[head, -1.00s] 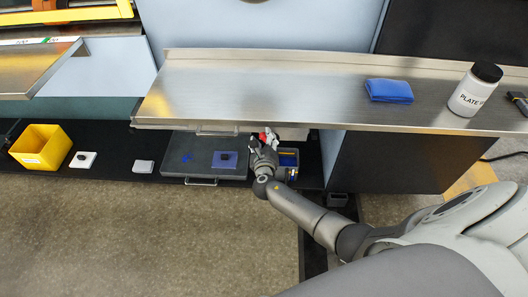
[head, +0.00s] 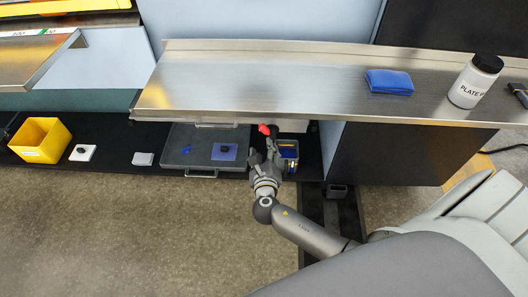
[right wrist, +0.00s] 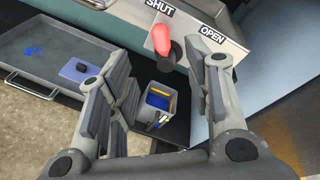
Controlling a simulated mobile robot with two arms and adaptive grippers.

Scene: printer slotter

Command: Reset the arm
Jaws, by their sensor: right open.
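My right gripper (head: 265,160) is open and empty in the head view, below the front edge of the steel counter. Its two fingers stand wide apart in the right wrist view (right wrist: 160,100). A red-knobbed lever (right wrist: 162,40) lies beyond the fingertips, between the labels SHUT and OPEN and apart from the fingers. The red knob also shows in the head view (head: 264,129), just above the gripper. My left gripper is not in view.
A grey tray (head: 172,160) with a blue block (head: 224,152) sits left of the gripper. A small grey bin (right wrist: 170,90) stands close by. The steel counter (head: 260,85) overhangs and holds a blue cloth (head: 390,82) and a white bottle (head: 474,82). A yellow bin (head: 40,140) is far left.

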